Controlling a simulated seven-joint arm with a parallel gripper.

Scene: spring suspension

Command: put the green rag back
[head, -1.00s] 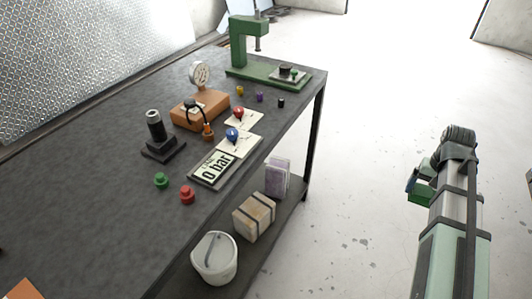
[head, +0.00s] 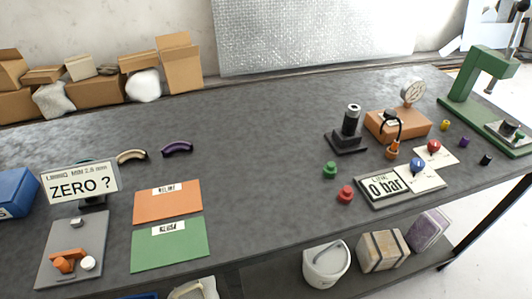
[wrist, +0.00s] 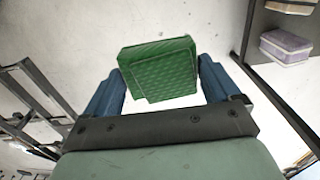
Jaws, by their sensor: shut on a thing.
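My gripper (wrist: 158,82) shows in the wrist view, with its two blue fingers shut on the green rag (wrist: 160,68). The rag looks like a folded, quilted green block and sits between the fingertips, held above the pale floor. Neither my gripper nor the rag is in the head view now. In the head view, a green mat with a label (head: 170,250) lies flat near the bench's front edge, just in front of an orange labelled mat (head: 167,208). The small lettering on the mats is hard to read.
The dark workbench (head: 270,150) has a clear middle. A "ZERO ?" sign (head: 80,186) and grey plate (head: 70,240) stand left. A "0 bar" display (head: 385,188), a gauge pump (head: 397,124) and a green press (head: 480,85) are right. A white bucket (head: 326,265) is on the lower shelf.

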